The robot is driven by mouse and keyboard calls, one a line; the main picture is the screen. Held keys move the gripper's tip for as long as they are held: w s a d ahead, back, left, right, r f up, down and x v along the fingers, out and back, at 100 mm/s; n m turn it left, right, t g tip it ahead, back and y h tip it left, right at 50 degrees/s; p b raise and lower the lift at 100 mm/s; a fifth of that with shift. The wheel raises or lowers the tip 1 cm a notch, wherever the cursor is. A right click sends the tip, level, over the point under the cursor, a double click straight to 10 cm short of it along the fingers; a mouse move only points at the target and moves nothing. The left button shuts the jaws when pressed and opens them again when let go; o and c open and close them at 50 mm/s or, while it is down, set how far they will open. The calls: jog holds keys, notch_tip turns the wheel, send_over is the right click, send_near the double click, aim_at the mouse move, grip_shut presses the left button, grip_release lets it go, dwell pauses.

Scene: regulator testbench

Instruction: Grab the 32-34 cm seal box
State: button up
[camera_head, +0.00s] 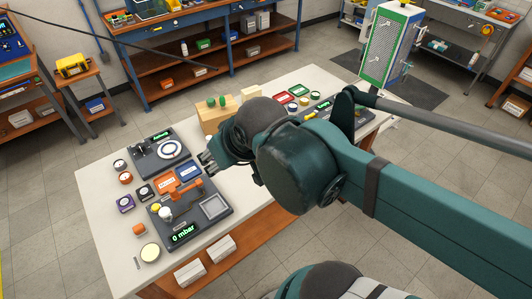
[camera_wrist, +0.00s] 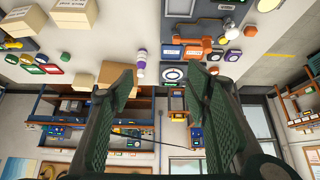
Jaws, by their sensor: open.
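Several small boxes with round tops sit at the left of the table: a black one (camera_head: 120,165), an orange one (camera_head: 126,178), a purple one (camera_head: 126,203) and another dark one (camera_head: 145,193). Any size marks on them are too small to read, so I cannot tell which is the 32-34 cm seal box. My gripper (camera_wrist: 159,82) is open and empty. In the head view its fingers (camera_head: 208,160) hang above the table, right of the small boxes.
A dark fixture with a white ring (camera_head: 169,149) and a dark panel with a green "0 mbar" display (camera_head: 184,234) stand close by. A wooden block with green knobs (camera_head: 217,116) is at the back. Red (camera_head: 281,98) and green (camera_head: 298,90) flat boxes lie farther right.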

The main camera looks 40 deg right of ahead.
jog(key=w+d+f+n+g+h, duration=0.1)
jog(key=w+d+f+n+g, duration=0.1)
jog(key=d+f+n, duration=0.3)
jog(key=w+d+f+n+g+h, duration=0.1)
jog(key=w+d+f+n+g, duration=0.1)
jog(key=d+f+n, duration=0.3)
jog(key=w+d+f+n+g+h, duration=0.2)
jog(key=d+f+n+g, duration=0.1)
jog(key=d+f+n, duration=0.3)
jog(key=shift+w+d+f+p, duration=0.15)
jog(key=shift+w+d, duration=0.05)
jog(key=shift+d, duration=0.5)
jog(key=shift+w+d+f+p, duration=0.1)
jog(key=shift+w+d+p, duration=0.1)
jog(key=shift+d, duration=0.5)
jog(key=shift+s+d+f+n+g+h, duration=0.1)
jog(key=shift+d+f+n+g+h, duration=0.2)
jog(key=shift+d+f+n, duration=0.3)
jog(key=shift+f, duration=0.15)
jog(key=shift+b+x, duration=0.3)
jog(key=shift+x, duration=1)
